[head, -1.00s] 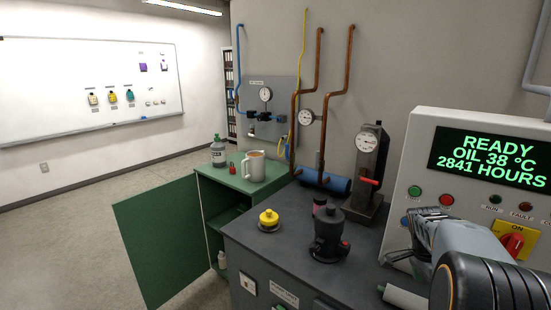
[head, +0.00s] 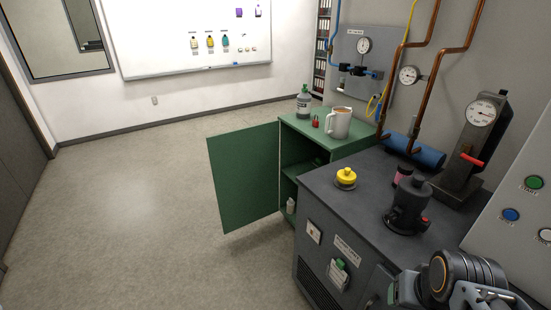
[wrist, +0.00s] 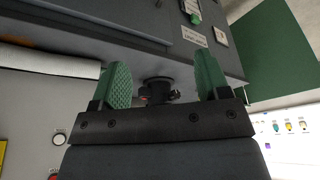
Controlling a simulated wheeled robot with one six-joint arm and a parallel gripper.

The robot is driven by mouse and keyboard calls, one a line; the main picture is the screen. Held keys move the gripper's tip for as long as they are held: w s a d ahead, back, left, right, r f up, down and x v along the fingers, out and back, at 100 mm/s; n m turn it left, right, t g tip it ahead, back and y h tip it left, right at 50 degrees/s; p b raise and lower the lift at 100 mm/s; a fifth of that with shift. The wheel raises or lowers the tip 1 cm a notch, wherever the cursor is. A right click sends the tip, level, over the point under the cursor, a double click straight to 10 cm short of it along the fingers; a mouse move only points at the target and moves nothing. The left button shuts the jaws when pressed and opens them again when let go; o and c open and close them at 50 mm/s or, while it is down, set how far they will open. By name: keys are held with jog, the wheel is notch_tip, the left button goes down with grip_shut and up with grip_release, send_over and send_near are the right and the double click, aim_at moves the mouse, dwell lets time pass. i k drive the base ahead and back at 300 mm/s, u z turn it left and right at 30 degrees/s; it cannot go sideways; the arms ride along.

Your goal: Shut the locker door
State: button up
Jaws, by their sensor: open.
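The green locker door (head: 243,178) stands wide open, swung out to the left of the low green locker (head: 350,149). Its flat face shows in the head view, and the locker's inside is partly visible. The wrist view also shows a green panel (wrist: 275,50) at upper right, which looks like the door. My gripper (wrist: 163,80) is open, its two green-padded fingers apart with nothing between them. In the head view my arm is at the lower right, in front of the dark grey cabinet and well away from the door; the fingers are mostly hidden there.
The dark grey cabinet (head: 322,200) stands between my arm and the locker. A black valve-like device (head: 408,207) and a yellow-topped item (head: 346,178) sit on it. A pitcher (head: 340,122) and a grey bottle (head: 304,103) stand on the locker. Floor (head: 140,220) left of the door is clear.

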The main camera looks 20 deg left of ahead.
aim_at(245, 163)
jog(key=u, duration=0.7)
jog(key=k, duration=1.05)
jog(key=u, duration=1.55)
jog(key=i, duration=2.2)
jog(key=z, duration=0.2)
jog(key=i, duration=2.15)
jog(key=z, duration=1.1)
jog(key=i, duration=1.1)
jog(key=z, duration=1.75)
jog(key=i, duration=0.8)
jog(key=z, duration=0.5)
jog(key=k, duration=0.5)
jog(key=u, duration=0.9)
